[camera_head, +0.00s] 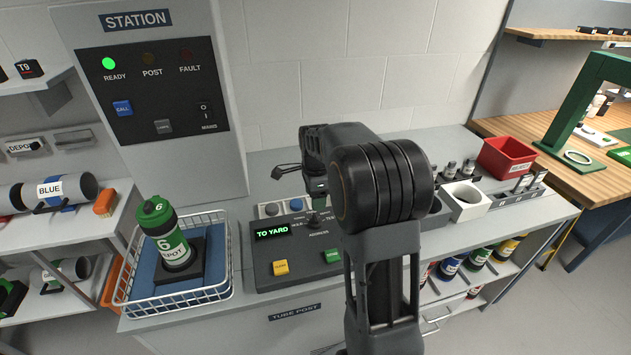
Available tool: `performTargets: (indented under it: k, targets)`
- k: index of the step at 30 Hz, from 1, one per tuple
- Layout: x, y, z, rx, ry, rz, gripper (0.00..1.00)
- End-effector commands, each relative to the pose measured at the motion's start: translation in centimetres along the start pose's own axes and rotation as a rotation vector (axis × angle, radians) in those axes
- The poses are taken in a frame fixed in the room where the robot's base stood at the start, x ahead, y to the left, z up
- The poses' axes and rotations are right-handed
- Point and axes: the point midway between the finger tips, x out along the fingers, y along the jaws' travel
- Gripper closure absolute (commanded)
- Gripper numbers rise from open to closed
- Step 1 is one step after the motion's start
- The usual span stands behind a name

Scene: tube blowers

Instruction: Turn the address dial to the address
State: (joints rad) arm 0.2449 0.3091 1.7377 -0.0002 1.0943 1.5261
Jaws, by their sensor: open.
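The dark console (262,262) stands on the grey counter, and its green display (272,231) reads "TO YARD". A small dark knob (316,219) sits right of the display with small lettering around it. Its pointer direction is too small to read, and I cannot tell whether it is the address dial. My gripper (301,178) is open, above and behind the console's back edge, apart from the knob. My arm hides the console's right part. A green-capped canister (175,240) marked "6" and "DEPOT" stands in a white wire basket (183,297) left of the console.
The station panel (150,85) behind has its green READY lamp (109,64) lit. Yellow (281,267) and green (332,256) buttons sit on the console front. Right of my arm are a white holder (466,202) and a red bin (506,158). Shelves with canisters flank the left.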

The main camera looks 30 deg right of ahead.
Motion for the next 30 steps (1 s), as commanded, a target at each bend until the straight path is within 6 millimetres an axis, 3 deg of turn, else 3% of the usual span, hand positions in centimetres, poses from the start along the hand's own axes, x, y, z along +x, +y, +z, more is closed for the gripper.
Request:
performTargets:
  k: [6,12,30]
  targets:
    - [-3.8,0.0,0.0,0.000,0.000,-0.004,0.40]
    - [-5.6,0.0,0.0,0.000,0.000,-0.002,0.40]
    - [-6.1,0.0,0.0,0.000,0.000,0.000,0.40]
